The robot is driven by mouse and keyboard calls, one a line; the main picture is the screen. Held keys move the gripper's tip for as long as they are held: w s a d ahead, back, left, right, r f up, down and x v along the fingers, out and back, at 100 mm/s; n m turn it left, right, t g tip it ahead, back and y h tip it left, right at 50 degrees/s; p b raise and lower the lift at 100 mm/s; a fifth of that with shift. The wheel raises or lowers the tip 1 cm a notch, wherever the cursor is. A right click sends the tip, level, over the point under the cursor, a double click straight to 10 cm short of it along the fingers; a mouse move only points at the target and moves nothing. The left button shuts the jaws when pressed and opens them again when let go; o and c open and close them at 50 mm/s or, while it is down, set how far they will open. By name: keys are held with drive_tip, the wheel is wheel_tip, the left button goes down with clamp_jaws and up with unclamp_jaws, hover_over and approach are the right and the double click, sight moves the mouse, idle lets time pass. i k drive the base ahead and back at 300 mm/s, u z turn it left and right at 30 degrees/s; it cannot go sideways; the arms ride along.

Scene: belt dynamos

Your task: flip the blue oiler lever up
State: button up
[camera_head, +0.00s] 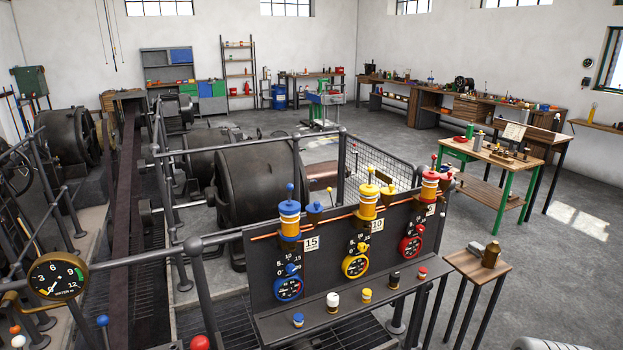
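The blue oiler (289,220) stands on the dark panel, at its left end. Below are a blue dial (289,288) and a white tag reading 15 (311,243). My gripper is not in view, and nothing touches the blue oiler.
A yellow oiler (369,200) and a red oiler (429,188) stand farther right on the panel (330,265). Small coloured knobs line its front ledge. A railing (215,238) and a water gauge (58,277) are left. A small stool (478,266) holding containers stands right.

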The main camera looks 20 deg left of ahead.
sight(290, 187)
drive_tip(key=u, duration=0.35)
drive_tip(key=i, duration=0.9)
drive_tip(key=u, duration=0.65)
